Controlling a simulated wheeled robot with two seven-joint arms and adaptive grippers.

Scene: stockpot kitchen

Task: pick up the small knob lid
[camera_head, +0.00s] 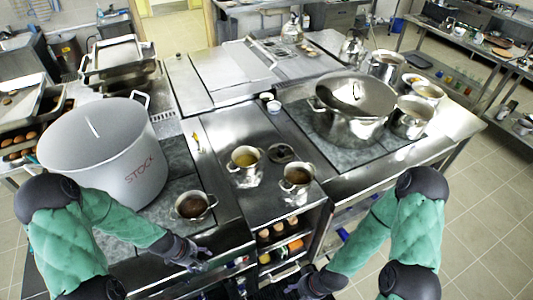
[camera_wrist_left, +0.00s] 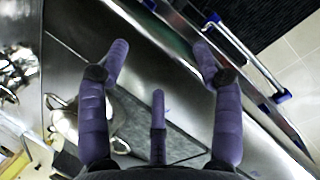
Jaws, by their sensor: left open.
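The small knob lid (camera_head: 283,152) is a small dark round lid lying on the steel counter, between and just behind two small pots. I cannot make it out in the left wrist view. My left gripper (camera_head: 203,258) is low at the counter's front edge, well to the front left of the lid. In the left wrist view its purple fingers (camera_wrist_left: 160,65) are spread, with nothing between them. My right gripper (camera_head: 303,287) is at the bottom of the head view, in front of the counter and far from the lid; its fingers are too dark to read.
A small pot with yellow contents (camera_head: 245,160) and a pot with brown contents (camera_head: 297,181) stand near the lid. Another small pot (camera_head: 192,206) stands nearer my left gripper. A large STOCK pot (camera_head: 110,160) blocks the left; a lidded stockpot (camera_head: 352,110) stands right.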

